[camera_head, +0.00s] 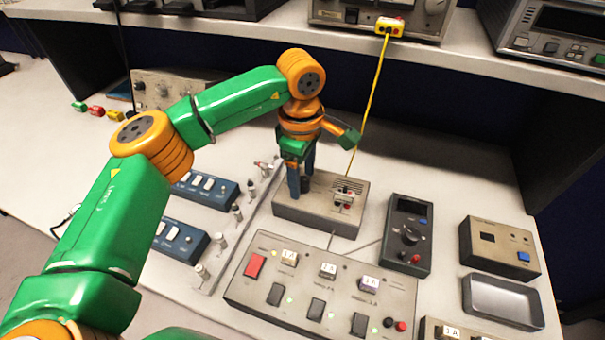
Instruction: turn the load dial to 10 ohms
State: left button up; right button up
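A grey box (285,207) stands near the middle of the bench, with a yellow cable running to its right part. A dark round knob (305,185), which looks like the load dial, is on its left part, partly hidden by my gripper. My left gripper (300,185) points down over this box, its two blue fingers low at the knob. One finger is on the knob's left side; the other is partly hidden behind. Whether they press on the knob is not clear. The dial's markings are too small to read. My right gripper is not in view.
A switch panel (240,293) with a red button lies in front. A dark meter (400,255) with a knob, a beige box (508,237) and a grey tray (470,290) are to the right. Blue switch boxes (218,200) are left. The yellow cable (371,100) rises to the shelf.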

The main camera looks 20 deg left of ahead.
aim_at(302, 182)
pick_arm(q)
notch_tip(302, 182, up, 7)
jog(key=shift+s+r+b, duration=0.1)
jog(key=shift+b, duration=0.25)
dwell(0.3)
